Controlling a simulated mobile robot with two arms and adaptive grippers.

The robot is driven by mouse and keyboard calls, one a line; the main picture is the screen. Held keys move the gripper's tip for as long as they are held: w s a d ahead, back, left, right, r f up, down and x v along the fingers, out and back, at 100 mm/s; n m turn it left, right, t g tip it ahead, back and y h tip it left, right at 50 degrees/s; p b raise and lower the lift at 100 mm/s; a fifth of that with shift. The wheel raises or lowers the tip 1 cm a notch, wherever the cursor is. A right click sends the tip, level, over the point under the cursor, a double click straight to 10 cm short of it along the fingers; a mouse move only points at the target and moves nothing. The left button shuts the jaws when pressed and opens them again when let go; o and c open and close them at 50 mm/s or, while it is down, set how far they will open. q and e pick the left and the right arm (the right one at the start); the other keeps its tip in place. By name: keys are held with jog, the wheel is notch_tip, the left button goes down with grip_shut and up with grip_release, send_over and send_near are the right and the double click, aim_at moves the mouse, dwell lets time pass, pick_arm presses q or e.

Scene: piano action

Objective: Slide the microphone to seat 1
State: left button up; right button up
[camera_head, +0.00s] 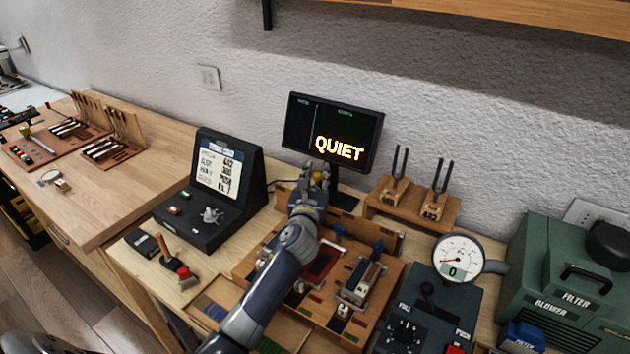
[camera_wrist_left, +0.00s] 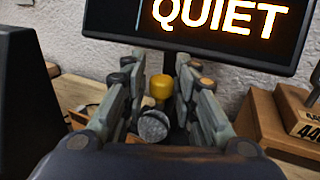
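My left gripper (camera_head: 318,172) reaches over the wooden rig board (camera_head: 245,268) below the monitor. In the left wrist view its two fingers (camera_wrist_left: 161,75) stand apart. A yellow knob (camera_wrist_left: 160,88) is between them, with a narrow gap visible on each side. A round grey mesh head, which looks like the microphone (camera_wrist_left: 152,125), sits below and nearer than the knob, also between the fingers. In the head view my gripper and arm hide most of the microphone. I cannot make out which place is seat 1. My right gripper is not in view.
A monitor (camera_head: 331,135) reading QUIET stands just behind my left gripper. A black console (camera_head: 212,190) is to the left, tuning forks on a wooden stand (camera_head: 410,205) to the right. A round gauge (camera_head: 458,257) and a green blower box (camera_head: 565,285) stand farther right.

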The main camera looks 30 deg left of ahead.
pick_arm(q)
jog(key=v, duration=1.2)
jog(key=shift+r, duration=0.1)
